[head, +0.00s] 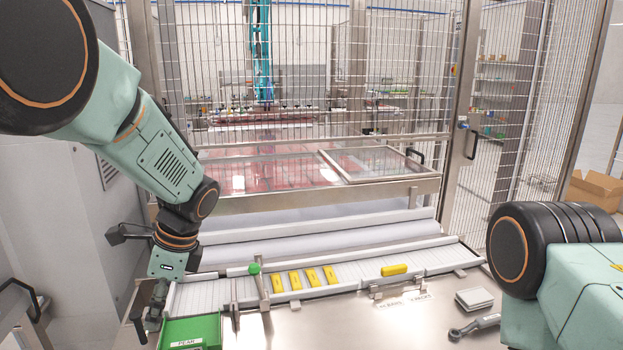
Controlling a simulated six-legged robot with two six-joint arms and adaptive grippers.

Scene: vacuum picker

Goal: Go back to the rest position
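My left arm reaches down from the upper left in the head view. Its gripper (153,318) points down at the left end of the work table, beside the green bin (192,331). The fingers look small and dark against the table edge, so I cannot tell whether they are open or shut. No object shows clearly in them. My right arm shows only as a dark joint and pale green link at the lower right. Its gripper is out of view.
A light conveyor (350,278) carries several yellow bars (295,280), one lying apart at right (394,269). A green-knobbed post (254,269) stands near the bin. A grey block (474,299) and grey ring-ended part (475,327) lie at right. A mesh fence (330,60) closes the back.

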